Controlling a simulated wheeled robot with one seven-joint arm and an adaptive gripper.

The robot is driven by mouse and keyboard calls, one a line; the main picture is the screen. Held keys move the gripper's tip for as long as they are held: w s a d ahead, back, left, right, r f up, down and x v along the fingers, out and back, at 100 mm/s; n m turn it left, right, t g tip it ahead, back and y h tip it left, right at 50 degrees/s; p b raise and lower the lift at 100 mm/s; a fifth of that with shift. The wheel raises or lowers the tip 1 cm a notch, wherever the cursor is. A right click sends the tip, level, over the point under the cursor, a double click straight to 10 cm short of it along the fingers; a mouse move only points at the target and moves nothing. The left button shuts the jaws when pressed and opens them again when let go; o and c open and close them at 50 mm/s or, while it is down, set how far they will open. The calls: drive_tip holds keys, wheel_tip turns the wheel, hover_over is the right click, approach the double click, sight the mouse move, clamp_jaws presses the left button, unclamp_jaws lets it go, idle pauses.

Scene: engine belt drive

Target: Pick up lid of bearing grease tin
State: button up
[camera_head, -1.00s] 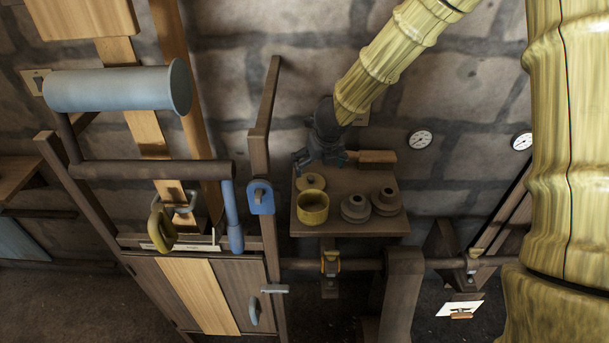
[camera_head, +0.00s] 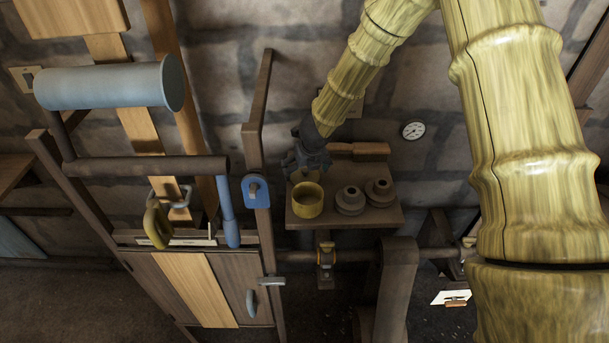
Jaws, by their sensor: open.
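The open yellow bearing grease tin (camera_head: 308,201) stands at the front left of a small brown shelf. Its round tan lid (camera_head: 304,176) lies just behind the tin and is mostly hidden by my gripper. My dark gripper (camera_head: 300,172) is open and comes down from above, right over the lid. I cannot tell whether its fingers touch the lid.
Two grey-brown stepped pulleys (camera_head: 350,200) (camera_head: 379,192) stand right of the tin on the shelf (camera_head: 345,218). A blue-fitted wooden post (camera_head: 256,190) rises left of the shelf.

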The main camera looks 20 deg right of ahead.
drive_tip(key=shift+w+f, duration=0.2)
drive_tip(key=shift+f, duration=0.45)
drive_tip(key=c, duration=0.8)
